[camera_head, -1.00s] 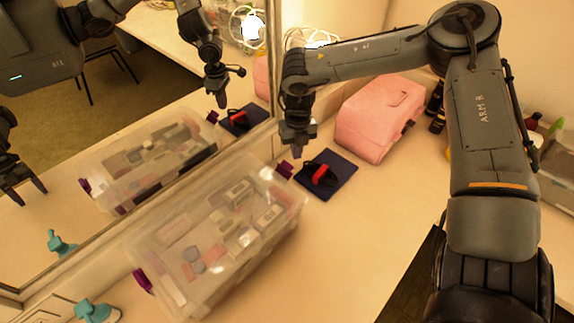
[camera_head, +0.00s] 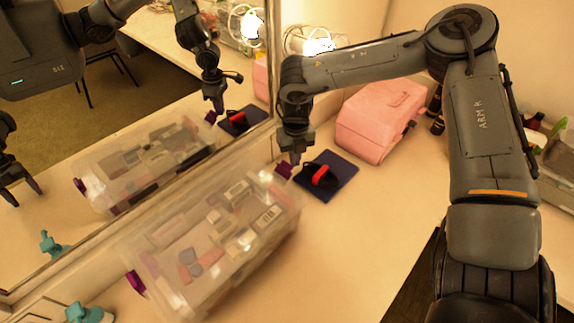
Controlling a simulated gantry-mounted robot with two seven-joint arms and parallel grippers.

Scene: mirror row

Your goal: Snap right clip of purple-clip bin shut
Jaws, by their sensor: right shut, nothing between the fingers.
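The clear lidded bin (camera_head: 215,245) stands on the counter in front of the mirror, with mixed small items inside. Its right purple clip (camera_head: 284,170) sticks out at the far right end. Its left purple clip (camera_head: 136,283) is at the near left end. My right gripper (camera_head: 294,160) is shut and empty, pointing down right at the right clip. Its fingertips look very close to the clip; I cannot tell whether they touch. My left gripper shows only as a reflection at the mirror's left edge, not directly.
A navy mat (camera_head: 340,186) with a red-and-black object (camera_head: 321,176) lies right of the clip. A pink case (camera_head: 378,120) stands behind it. The mirror (camera_head: 130,140) borders the bin's left side. A teal object (camera_head: 88,313) is at bottom left. The counter's right middle is clear.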

